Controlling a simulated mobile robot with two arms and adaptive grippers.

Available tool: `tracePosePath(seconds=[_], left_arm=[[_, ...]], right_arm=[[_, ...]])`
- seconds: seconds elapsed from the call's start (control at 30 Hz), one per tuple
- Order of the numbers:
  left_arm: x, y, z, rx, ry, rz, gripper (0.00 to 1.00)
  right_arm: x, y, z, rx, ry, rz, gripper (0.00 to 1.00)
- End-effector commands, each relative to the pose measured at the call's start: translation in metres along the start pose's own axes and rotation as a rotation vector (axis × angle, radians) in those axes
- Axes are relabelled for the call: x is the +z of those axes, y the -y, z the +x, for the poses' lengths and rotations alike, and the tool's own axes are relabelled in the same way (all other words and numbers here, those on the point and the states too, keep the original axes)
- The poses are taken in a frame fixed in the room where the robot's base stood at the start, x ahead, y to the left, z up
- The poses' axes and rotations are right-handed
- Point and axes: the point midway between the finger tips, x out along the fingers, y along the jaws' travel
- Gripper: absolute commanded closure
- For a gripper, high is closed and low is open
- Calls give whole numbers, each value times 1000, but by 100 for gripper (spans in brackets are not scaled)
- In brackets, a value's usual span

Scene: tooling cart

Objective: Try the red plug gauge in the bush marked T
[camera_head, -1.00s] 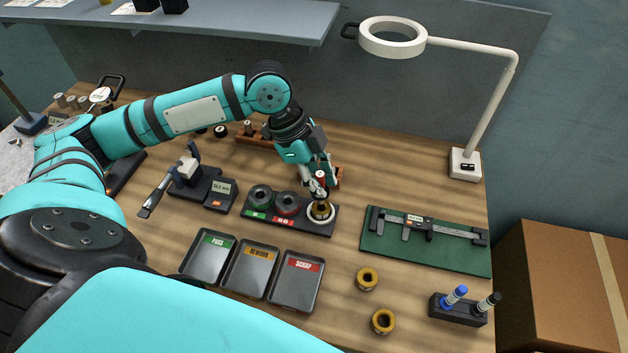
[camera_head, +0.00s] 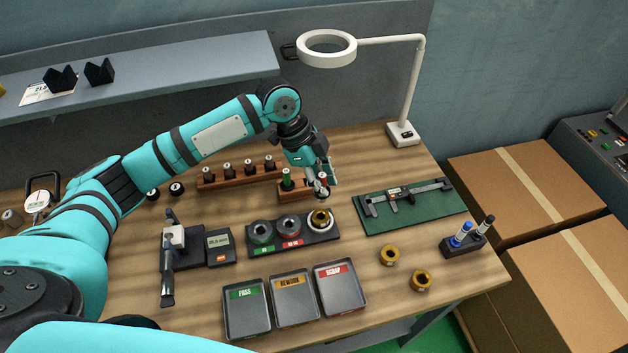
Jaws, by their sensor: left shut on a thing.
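My left gripper (camera_head: 322,190) is shut on the red plug gauge (camera_head: 323,180), at the right end of a small wooden block (camera_head: 290,195). The fingers partly hide the gauge, and I cannot tell whether its lower end is in the block. A green-handled gauge (camera_head: 287,178) stands upright in the block to the left. A brass bush (camera_head: 320,218) sits in the white ring of the black tray, in front of the gripper and apart from it. Two more brass bushes, one (camera_head: 390,254) nearer and one (camera_head: 421,280) further right, stand on the table. No T mark is readable. My right gripper is not in view.
The black tray (camera_head: 266,247) also holds green and red ring gauges. PASS (camera_head: 246,323), REWORK (camera_head: 297,312) and SCRAP (camera_head: 342,300) trays lie in front. A caliper on a green mat (camera_head: 400,222), a marker holder (camera_head: 466,247) and a magnifier lamp (camera_head: 404,133) are to the right.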

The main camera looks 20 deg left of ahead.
Motion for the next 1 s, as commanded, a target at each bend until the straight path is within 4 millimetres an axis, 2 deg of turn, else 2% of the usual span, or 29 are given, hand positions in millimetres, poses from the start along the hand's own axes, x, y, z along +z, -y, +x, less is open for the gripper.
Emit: tracePosePath(seconds=[0.17,0.5,0.73,1.0], left_arm=[[6,0,12,-1,0,0,100],[17,-1,39,-1,-1,0,100],[22,0,51,-1,-1,-2,100],[23,0,54,0,-1,-1,100]], right_arm=[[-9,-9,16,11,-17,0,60],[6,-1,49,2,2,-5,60],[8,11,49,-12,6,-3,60],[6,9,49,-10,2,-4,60]])
